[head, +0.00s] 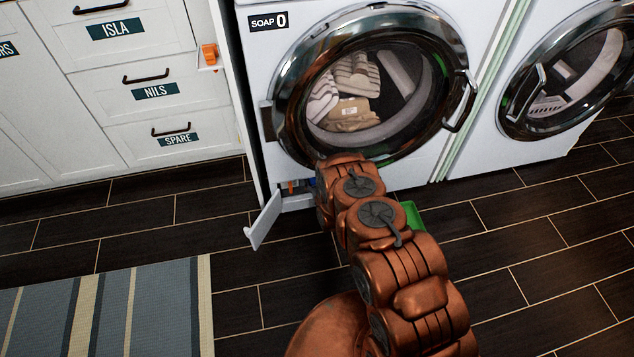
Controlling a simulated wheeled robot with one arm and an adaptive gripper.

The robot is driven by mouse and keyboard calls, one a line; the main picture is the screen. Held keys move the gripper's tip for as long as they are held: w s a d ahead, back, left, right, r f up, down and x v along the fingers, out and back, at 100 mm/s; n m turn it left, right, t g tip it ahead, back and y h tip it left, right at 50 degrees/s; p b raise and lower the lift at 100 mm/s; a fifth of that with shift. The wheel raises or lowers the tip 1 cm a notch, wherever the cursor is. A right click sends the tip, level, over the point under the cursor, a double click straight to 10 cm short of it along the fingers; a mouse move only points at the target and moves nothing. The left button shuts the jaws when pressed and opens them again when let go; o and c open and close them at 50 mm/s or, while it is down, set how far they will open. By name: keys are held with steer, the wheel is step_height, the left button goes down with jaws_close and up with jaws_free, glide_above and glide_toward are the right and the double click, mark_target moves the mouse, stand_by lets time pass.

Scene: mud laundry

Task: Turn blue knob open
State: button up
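A small blue patch (312,184), likely the blue knob, shows in the low opening at the bottom left of the left washer (255,75). My arm covers the space just right of it, so its shape and turn position cannot be made out. A small orange-red part (291,186) sits left of it in the same opening. A light flap (264,222) hangs open in front of the opening. My copper arm reaches up to the washer's lower front. My gripper is hidden behind the arm's far links.
The washer's round door (462,105) appears closed, with clothes behind the glass. A green object (413,216) shows partly behind my arm on the floor side. White drawers (190,95) stand at left, with an orange latch-like piece (209,55). A striped rug (150,310) lies front left.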

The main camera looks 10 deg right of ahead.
steer(key=shift+d+v, duration=0.15)
steer(key=shift+v, duration=0.75)
steer(key=shift+d+v, duration=0.1)
steer(key=shift+v, duration=0.75)
steer(key=shift+s+a+r, duration=0.15)
steer(key=shift+s+r, duration=0.15)
steer(key=shift+s, duration=0.4)
steer(key=shift+v, duration=1.25)
steer(key=shift+a, duration=0.1)
